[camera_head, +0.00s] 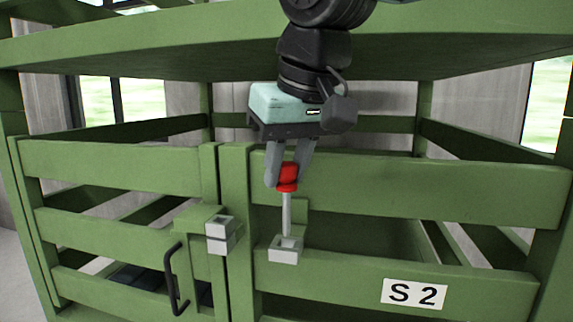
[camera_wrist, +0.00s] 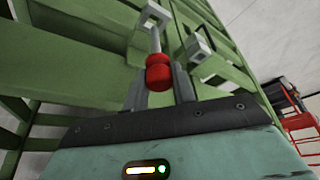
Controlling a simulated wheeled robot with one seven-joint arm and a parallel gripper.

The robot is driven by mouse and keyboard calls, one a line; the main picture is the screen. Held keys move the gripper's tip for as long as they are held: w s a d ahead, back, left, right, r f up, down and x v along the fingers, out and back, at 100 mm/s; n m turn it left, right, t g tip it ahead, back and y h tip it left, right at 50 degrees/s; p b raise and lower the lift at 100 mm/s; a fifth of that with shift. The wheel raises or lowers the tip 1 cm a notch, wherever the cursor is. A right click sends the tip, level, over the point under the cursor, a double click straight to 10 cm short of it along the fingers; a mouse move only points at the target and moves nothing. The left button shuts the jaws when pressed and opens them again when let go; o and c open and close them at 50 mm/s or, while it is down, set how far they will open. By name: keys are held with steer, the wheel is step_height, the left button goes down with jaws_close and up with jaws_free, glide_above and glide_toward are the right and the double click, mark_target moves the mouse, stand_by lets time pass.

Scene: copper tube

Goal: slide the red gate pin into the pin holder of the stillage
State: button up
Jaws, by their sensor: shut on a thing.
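The red gate pin (camera_head: 288,178) has a red head and a thin metal shank pointing down, near upright. My gripper (camera_head: 287,182) is shut on its red head. The pin also shows in the wrist view (camera_wrist: 158,74), between the two fingers. A square metal pin holder (camera_head: 285,250) is on the right panel of the green stillage (camera_head: 400,192), below the pin. The shank's tip is at the holder's opening in the head view; I cannot tell how far inside it is. A second square metal socket (camera_head: 221,232) is on the gate's edge, to the left.
A black handle (camera_head: 174,278) sticks out from the gate on the left. The stillage's top rail (camera_head: 480,45) spans behind my arm. A red frame (camera_wrist: 301,128) stands at right in the wrist view.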

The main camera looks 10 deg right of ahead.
mark_target(289, 214)
steer(key=shift+f+b, duration=3.15)
steer(key=shift+f, duration=0.95)
steer(key=o, duration=1.1)
steer(key=b+v, duration=0.1)
steer(key=v, duration=1.6)
steer(key=shift+r, duration=0.25)
